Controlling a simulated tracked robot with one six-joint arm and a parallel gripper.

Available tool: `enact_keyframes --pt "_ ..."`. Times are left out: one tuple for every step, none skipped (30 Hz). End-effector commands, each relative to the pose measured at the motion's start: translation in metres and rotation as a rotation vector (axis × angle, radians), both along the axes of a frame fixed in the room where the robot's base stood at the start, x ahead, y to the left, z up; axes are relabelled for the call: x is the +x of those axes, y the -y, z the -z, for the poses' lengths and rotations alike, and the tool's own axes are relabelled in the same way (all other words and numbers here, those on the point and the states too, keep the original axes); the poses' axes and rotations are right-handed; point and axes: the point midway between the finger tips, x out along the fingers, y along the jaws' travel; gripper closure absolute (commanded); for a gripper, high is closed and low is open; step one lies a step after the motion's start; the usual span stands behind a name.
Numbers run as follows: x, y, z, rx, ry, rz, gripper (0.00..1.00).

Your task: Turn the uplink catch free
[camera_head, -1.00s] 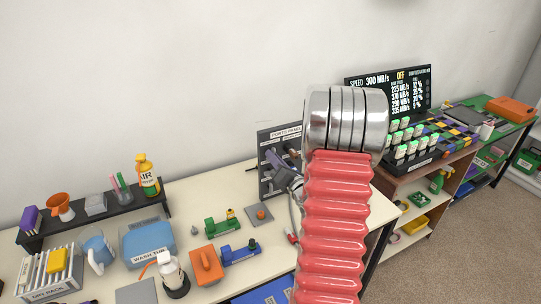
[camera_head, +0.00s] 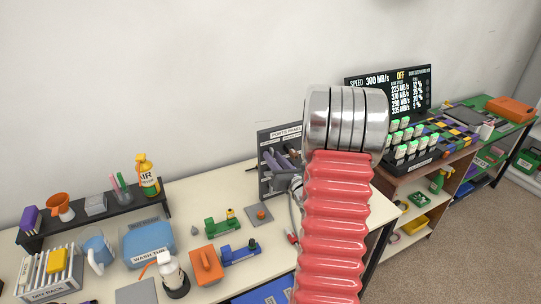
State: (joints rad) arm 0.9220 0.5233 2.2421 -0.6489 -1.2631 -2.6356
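The dark upright ports panel (camera_head: 265,140) stands at the right end of the cream table, with a white label strip along its top. My gripper (camera_head: 277,161) is at the front of this panel, seen as small grey-purple finger shapes. My red ribbed arm with its silver collar covers the panel's right part. I cannot make out the uplink catch; it is too small or hidden behind my gripper and arm. Whether the fingers are touching anything, or are open or shut, cannot be told. A grey cable with a red plug (camera_head: 292,238) hangs below the panel.
Green (camera_head: 222,222) and blue (camera_head: 240,252) fixtures, an orange block (camera_head: 206,266), a wash tub (camera_head: 148,243) and a dry rack (camera_head: 48,274) stand left on the table. A screen (camera_head: 405,92) reading "OFF" is behind right. The wall lies close behind the panel.

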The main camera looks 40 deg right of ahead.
Motion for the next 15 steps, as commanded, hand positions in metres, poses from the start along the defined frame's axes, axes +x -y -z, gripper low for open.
enact_keyframes --pt "0.000 0.000 0.000 0.000 0.001 0.000 0.77" --pt "-0.001 0.000 -0.001 0.000 0.001 0.000 0.77" --pt "-0.002 -0.001 -0.001 0.000 0.001 0.000 0.77" --pt "-0.004 -0.001 -0.001 0.000 0.001 0.000 0.77" --pt "-0.005 -0.002 -0.001 0.000 0.001 0.000 0.77" --pt "-0.008 -0.002 -0.001 0.000 0.001 0.000 0.77" --pt "-0.011 -0.003 -0.001 0.000 0.001 0.000 0.77" --pt "-0.013 -0.004 -0.001 0.000 0.001 0.000 0.77" --pt "-0.017 -0.005 -0.001 0.000 0.001 0.001 0.77" --pt "-0.019 -0.005 -0.001 -0.001 0.002 0.002 0.77" --pt "-0.021 -0.006 -0.001 -0.001 0.002 0.002 0.77" --pt "-0.024 -0.007 -0.001 -0.001 0.002 0.002 0.77" --pt "-0.027 -0.008 -0.001 -0.001 0.002 0.001 0.77" --pt "-0.029 -0.009 -0.001 -0.001 0.002 0.001 0.77" --pt "-0.033 -0.010 -0.001 0.000 0.001 0.000 0.77"
